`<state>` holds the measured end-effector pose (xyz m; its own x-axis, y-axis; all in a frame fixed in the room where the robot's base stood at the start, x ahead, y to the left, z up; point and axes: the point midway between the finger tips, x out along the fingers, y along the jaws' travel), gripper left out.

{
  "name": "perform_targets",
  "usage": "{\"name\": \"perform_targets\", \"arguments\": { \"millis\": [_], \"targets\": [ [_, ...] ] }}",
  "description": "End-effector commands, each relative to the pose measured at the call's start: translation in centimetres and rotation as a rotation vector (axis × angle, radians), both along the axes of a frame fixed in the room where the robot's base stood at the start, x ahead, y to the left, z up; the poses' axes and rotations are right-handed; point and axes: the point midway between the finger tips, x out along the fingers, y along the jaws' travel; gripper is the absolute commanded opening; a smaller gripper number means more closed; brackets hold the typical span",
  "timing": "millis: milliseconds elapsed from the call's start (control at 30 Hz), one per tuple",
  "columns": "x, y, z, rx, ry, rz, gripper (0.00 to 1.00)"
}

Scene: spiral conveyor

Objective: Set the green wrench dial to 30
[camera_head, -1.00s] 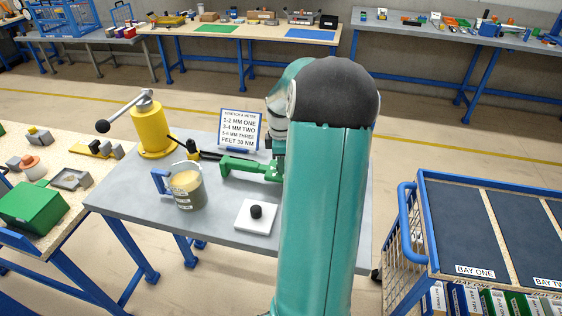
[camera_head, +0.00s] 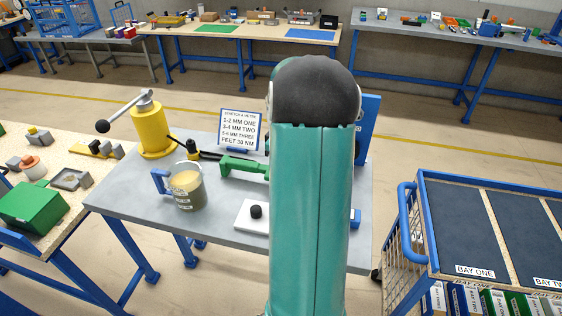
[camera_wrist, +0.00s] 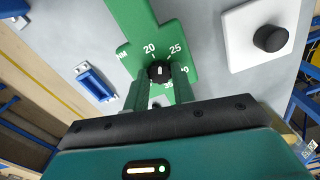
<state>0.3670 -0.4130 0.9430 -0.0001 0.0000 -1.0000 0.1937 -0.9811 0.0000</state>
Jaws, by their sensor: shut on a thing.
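The green wrench (camera_head: 240,165) lies on the grey bench; my arm hides its right end in the head view. In the wrist view the wrench (camera_wrist: 128,18) has a wide end with white numbers, of which 20 and 25 read clearly and others are partly covered. A black dial (camera_wrist: 160,71) with a small white mark sits there. The mark seems to point up, roughly between 20 and 25; I cannot read it exactly. My gripper (camera_wrist: 160,82) is shut on the dial, one finger at each side. The gripper is hidden in the head view.
A white plate with a black knob (camera_head: 256,211), a mug-like container (camera_head: 187,187), a yellow post with a lever (camera_head: 150,130) and a sign reading "FEET 30 NM" (camera_head: 240,129) stand on the bench (camera_head: 130,190). A blue-framed cart (camera_head: 412,230) stands at right.

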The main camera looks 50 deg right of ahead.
Motion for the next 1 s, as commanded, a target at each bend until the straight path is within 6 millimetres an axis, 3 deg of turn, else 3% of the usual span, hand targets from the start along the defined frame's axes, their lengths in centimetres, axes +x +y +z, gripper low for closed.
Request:
{"name": "perform_targets", "arguments": {
  "millis": [1000],
  "targets": [
    [0.04,0.01,0.03,-0.001,0.0,-0.964,0.02]
  ]
}}
